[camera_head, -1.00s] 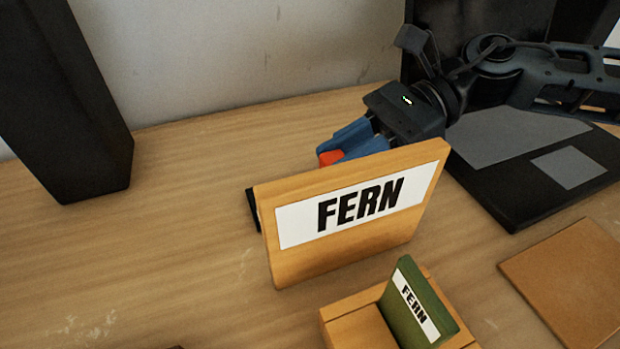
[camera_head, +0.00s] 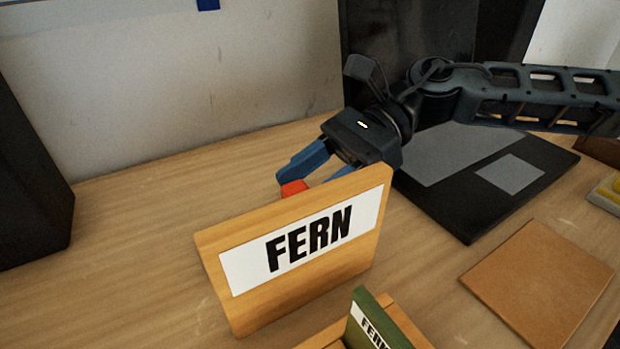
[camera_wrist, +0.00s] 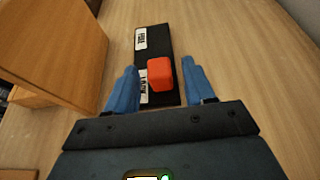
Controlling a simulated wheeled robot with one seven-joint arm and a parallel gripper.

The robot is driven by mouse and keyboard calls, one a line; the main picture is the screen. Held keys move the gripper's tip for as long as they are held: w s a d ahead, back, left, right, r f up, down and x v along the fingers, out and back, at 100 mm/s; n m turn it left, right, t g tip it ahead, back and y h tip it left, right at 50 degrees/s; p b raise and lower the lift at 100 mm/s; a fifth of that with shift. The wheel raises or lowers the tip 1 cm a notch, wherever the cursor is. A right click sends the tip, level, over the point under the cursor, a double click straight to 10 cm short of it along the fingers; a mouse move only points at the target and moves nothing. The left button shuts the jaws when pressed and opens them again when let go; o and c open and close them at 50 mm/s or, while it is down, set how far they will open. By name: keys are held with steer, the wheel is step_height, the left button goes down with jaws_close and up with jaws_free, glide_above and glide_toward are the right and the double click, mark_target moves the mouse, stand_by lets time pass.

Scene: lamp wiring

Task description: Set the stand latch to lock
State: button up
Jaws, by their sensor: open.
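The stand latch is a black plate (camera_wrist: 168,42) with a red knob (camera_wrist: 160,74), lying beside the wooden stand. The plate carries two white labels; the lettering is too small to read surely. The knob sits beside the label nearer my gripper (camera_wrist: 160,68). My blue fingers are open, one on each side of the knob, with a visible gap on both sides. In the head view, the red knob (camera_head: 293,188) shows between the fingers, and the wooden FERN stand (camera_head: 215,265) hides most of the latch.
A green FERN card (camera_head: 358,335) stands in a wooden holder in front. A black panel with grey patches (camera_head: 450,215) lies to the right, near a flat brown board (camera_head: 540,285). A tall black block (camera_head: 30,190) stands at left. The table between block and stand is clear.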

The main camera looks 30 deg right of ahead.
steer(key=b+v, duration=0.1)
steer(key=v, duration=0.6)
steer(key=shift+d+r, duration=0.1)
steer(key=shift+d, duration=0.25)
